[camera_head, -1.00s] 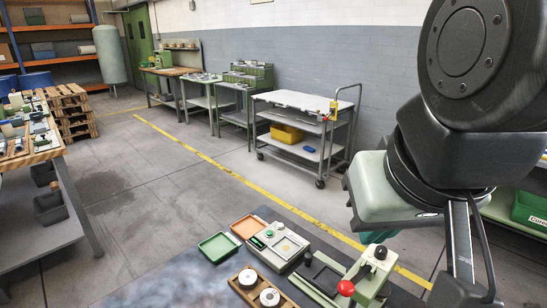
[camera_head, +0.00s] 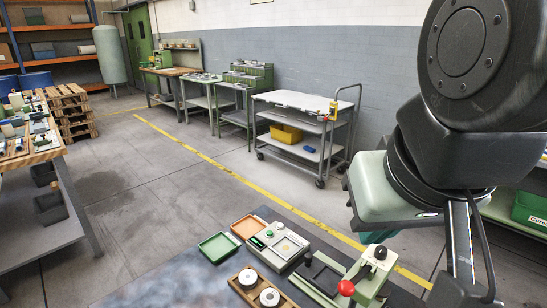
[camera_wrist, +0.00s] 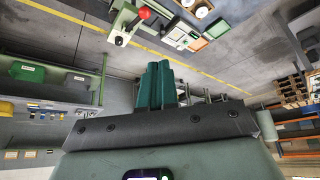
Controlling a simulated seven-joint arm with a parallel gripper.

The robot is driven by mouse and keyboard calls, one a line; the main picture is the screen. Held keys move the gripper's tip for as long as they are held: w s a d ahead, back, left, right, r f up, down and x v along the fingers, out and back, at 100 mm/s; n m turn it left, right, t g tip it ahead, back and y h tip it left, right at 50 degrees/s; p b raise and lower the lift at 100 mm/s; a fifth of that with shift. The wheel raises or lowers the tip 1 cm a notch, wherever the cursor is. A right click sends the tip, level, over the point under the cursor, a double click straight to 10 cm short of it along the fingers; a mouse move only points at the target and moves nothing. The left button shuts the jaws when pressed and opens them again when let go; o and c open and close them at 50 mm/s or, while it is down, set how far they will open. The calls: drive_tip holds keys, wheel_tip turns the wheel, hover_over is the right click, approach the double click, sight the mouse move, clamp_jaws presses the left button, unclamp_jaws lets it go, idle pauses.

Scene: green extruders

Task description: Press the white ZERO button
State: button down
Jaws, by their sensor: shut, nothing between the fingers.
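The pale device (camera_head: 279,258) with a small green display (camera_head: 257,242) and a square plate stands on the dark table. Small light buttons show on its top, but I cannot read which is marked ZERO. It also shows small in the wrist view (camera_wrist: 176,34), upside down near the top. My gripper (camera_wrist: 160,66) shows dark green fingers that are shut together and empty. It is well apart from the device, with nothing touching it.
A green tray (camera_head: 219,246) and an orange tray (camera_head: 248,227) lie beside the device. A wooden block with white discs (camera_head: 263,291) sits in front. A press with a red-knobbed lever (camera_head: 346,288) stands to the right. A cart (camera_head: 290,100) stands behind on the floor.

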drive_tip(key=n+t, duration=0.4)
drive_tip(key=n, duration=0.4)
hover_over(280, 226)
wheel_tip(280, 226, down, 30)
drive_tip(key=shift+s, duration=0.1)
drive_tip(key=shift+f, duration=4.3)
drive_tip(key=shift+f, duration=0.15)
